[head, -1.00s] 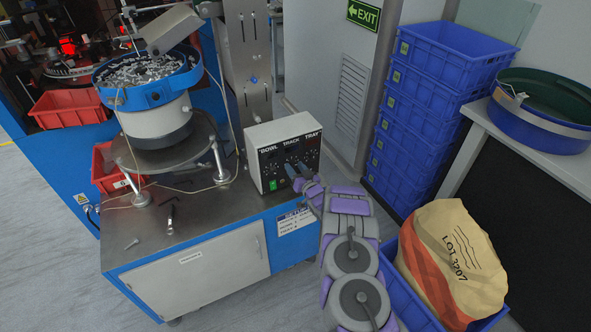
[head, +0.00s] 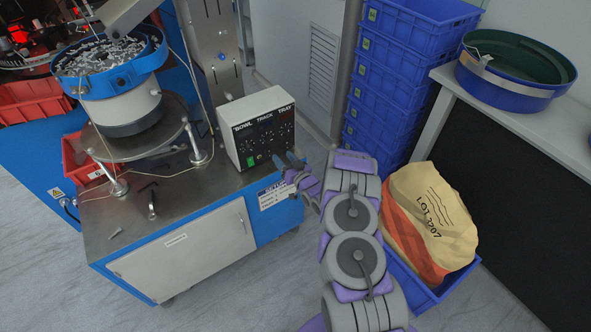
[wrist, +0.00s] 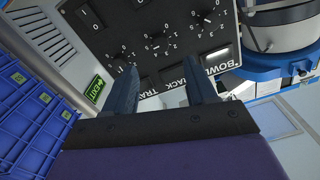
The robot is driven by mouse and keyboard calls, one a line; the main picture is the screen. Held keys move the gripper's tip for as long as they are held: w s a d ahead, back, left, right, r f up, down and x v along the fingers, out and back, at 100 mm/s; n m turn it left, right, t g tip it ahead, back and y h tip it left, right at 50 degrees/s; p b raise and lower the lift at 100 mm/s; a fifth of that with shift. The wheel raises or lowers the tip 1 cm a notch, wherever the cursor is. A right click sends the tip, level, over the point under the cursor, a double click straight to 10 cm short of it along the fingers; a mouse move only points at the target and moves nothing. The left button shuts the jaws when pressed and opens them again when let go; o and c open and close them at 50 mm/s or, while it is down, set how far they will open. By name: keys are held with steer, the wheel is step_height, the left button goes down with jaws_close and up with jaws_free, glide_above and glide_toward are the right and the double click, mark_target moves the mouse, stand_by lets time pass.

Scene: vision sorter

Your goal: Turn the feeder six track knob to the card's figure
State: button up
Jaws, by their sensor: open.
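The control box (head: 226,131) stands on the cabinet top, its black panel marked BOWL, TRACK and TRAY. The wrist view shows the panel (wrist: 130,22) upside down, with the TRACK knob (wrist: 155,44) in the middle and the BOWL knob (wrist: 207,19) to its right. The TRAY knob is partly hidden by a finger. My gripper (head: 285,160) is open and empty by the panel's lower right edge. In the wrist view its fingers (wrist: 160,82) point at the panel, apart from the TRACK knob. A card (head: 274,194) is on the cabinet front; its figures are too small to read.
A bowl feeder (head: 122,108) full of metal parts stands left of the box. Loose tools lie on the cabinet top (head: 150,228). Stacked blue crates (head: 385,100) stand at the right, and a blue crate holding a sack (head: 425,215) is beside my arm.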

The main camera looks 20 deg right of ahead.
steer(key=p+v, duration=0.1)
steer(key=v, duration=0.6)
steer(key=shift+s+d, duration=0.15)
steer(key=shift+s, duration=0.1)
step_height(320, 180, up, 9)
steer(key=w+a+n+g+h, duration=0.1)
steer(key=w+g+h, duration=0.1)
steer(key=g, duration=0.3)
steer(key=s+r+g+h, duration=0.3)
steer(key=s+r+g, duration=0.1)
steer(key=s+r, duration=0.5)
steer(key=s+a+r+g, duration=0.1)
steer(key=s+r+g, duration=0.2)
steer(key=s, duration=1.1)
steer(key=s+a+r+m+g, duration=0.1)
steer(key=s+r, duration=0.5)
steer(key=s, duration=0.8)
steer(key=s+a+r+g, duration=0.2)
steer(key=s+r+g, duration=0.3)
steer(key=s, duration=0.9)
steer(key=shift+s+a+m+g+h, duration=0.2)
steer(key=shift+s+m+g+h, duration=0.1)
steer(key=shift+g, duration=0.2)
